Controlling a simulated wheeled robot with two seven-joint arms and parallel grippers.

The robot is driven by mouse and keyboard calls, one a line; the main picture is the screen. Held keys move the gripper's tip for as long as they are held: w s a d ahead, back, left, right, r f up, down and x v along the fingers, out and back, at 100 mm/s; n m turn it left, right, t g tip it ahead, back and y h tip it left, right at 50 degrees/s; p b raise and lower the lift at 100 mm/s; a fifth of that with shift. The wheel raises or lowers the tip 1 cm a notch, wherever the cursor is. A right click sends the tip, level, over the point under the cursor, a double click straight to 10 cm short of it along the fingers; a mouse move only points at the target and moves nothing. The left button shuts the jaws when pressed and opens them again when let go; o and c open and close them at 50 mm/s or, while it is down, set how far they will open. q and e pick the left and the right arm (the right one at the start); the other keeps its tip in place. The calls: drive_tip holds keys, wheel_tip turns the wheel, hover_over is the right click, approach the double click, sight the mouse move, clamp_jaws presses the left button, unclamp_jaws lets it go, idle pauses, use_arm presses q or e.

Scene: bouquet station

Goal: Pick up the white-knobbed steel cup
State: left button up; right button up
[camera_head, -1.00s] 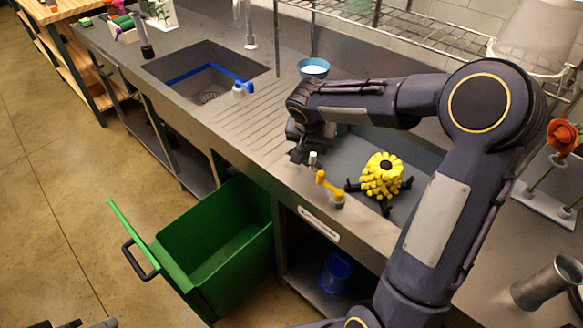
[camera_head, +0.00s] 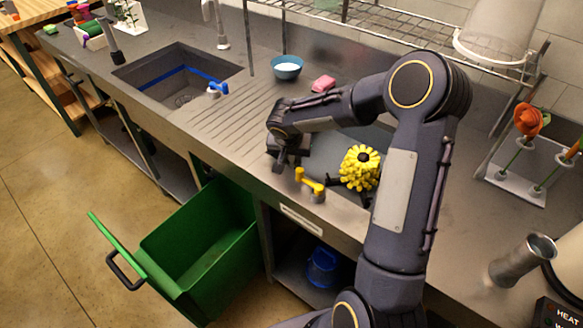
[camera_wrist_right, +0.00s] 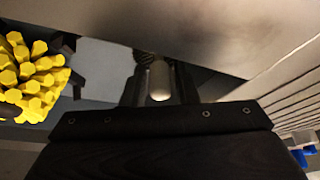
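The white knob (camera_wrist_right: 160,80) of the steel cup shows in the right wrist view, between the two dark fingers of my right gripper (camera_wrist_right: 160,90). The fingers are very close on both sides of it; whether they touch it I cannot tell. The cup's steel body is hidden in that view. In the head view my right gripper (camera_head: 282,164) points down at the counter's front edge, left of a yellow-handled steel piece (camera_head: 314,191). The gripper hides the white-knobbed cup there. My left gripper is not in view.
A blue bowl (camera_head: 287,68) and a pink block (camera_head: 323,84) lie behind the arm. A green bin (camera_head: 205,250) is open below the counter.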

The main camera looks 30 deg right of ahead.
clamp_jaws()
drive_tip(key=shift+r, duration=0.15)
